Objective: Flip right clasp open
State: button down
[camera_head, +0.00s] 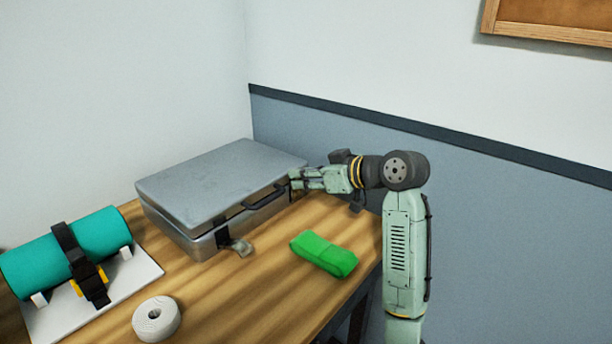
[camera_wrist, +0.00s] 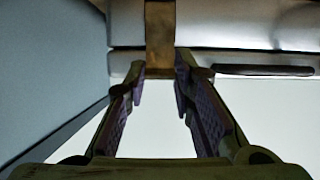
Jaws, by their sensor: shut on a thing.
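A silver metal case (camera_head: 215,180) lies with its lid down at the back of the wooden table. The left clasp (camera_head: 238,247) sticks out from the case's front, flipped down and open. My gripper (camera_head: 294,179) is at the right end of the case's front and hides the right clasp in the head view. In the wrist view the right clasp (camera_wrist: 160,35) shows as a brownish strip across the case's seam. My two fingertips (camera_wrist: 160,76) sit either side of its end, shut on it. The black handle (camera_head: 265,197) is beside it, also visible in the wrist view (camera_wrist: 262,70).
A green folded strap (camera_head: 323,254) lies on the table (camera_head: 225,300) in front of my gripper. A white tape roll (camera_head: 156,318) and a teal roll with a black strap (camera_head: 65,250) on a white board are at left. A blue-grey wall (camera_head: 480,210) stands close behind my arm.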

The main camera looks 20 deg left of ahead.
dwell(0.3)
jog(key=b, duration=0.1)
jog(key=f+y+b, duration=0.1)
jog(key=shift+s+d+b, duration=0.15)
jog(key=shift+d+b, duration=0.15)
jog(key=shift+b, duration=0.1)
jog(key=shift+s+d+f+t+y+b, duration=0.1)
jog(key=shift+d+f+t+y+b, duration=0.25)
jog(key=shift+y+b, duration=0.55)
jog(key=shift+d+r+b, duration=0.2)
jog(key=shift+r+b, duration=0.05)
jog(key=shift+b, duration=0.25)
jog(key=shift+s+r, duration=0.1)
jog(key=c, duration=1.4)
grip_release()
jog(key=shift+o, duration=0.2)
